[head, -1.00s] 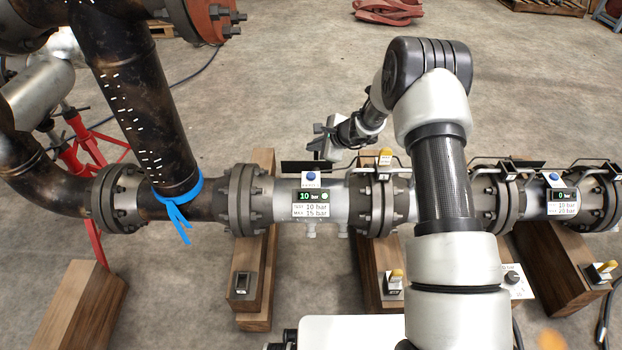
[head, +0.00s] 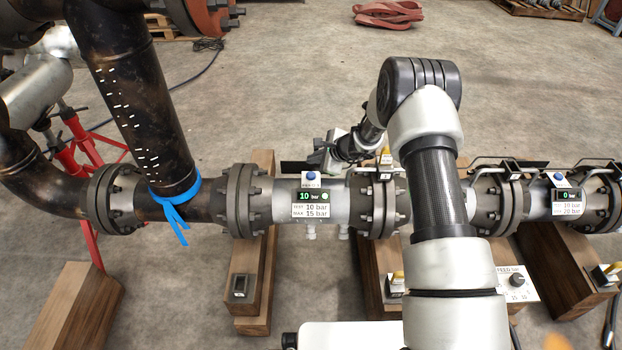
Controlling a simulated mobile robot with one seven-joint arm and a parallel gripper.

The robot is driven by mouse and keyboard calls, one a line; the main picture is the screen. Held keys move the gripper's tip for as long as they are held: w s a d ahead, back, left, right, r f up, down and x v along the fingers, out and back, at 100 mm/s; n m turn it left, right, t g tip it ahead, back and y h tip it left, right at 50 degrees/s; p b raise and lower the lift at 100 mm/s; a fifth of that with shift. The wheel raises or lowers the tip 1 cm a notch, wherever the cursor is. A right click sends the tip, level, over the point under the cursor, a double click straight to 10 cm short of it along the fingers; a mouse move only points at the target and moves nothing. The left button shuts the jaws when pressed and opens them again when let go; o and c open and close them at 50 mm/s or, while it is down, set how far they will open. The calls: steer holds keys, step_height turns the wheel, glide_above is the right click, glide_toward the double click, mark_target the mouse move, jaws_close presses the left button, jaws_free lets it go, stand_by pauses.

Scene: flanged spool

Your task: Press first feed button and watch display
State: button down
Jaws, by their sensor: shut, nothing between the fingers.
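The left spool section carries a blue button (head: 311,176) above a small display (head: 313,196). The display reads 10 bar with a green light, over a label of 10 bar test and 15 bar max. My gripper (head: 320,147) is shut and empty, just behind and above this blue button, apart from it as far as I can see; its fingertips are small here. A second blue button (head: 559,177) sits on the right spool section, above a display (head: 565,195) reading 0 bar. A FEED panel with a knob (head: 516,281) is partly hidden by my arm.
A dark vertical pipe with a blue strap (head: 176,201) stands at the left. Bolted flanges (head: 240,200) and wooden beams (head: 72,310) support the line. A small grey-framed box (head: 239,286) sits on one beam. Yellow-handled parts (head: 396,279) stand near my arm.

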mark_target(314, 176)
step_height(314, 176, down, 4)
steer(key=b, duration=0.3)
steer(key=shift+r, duration=0.2)
stand_by(1.6)
steer(key=shift+f, duration=0.4)
steer(key=shift+f, duration=0.5)
stand_by(0.6)
stand_by(0.4)
steer(key=shift+r, duration=0.95)
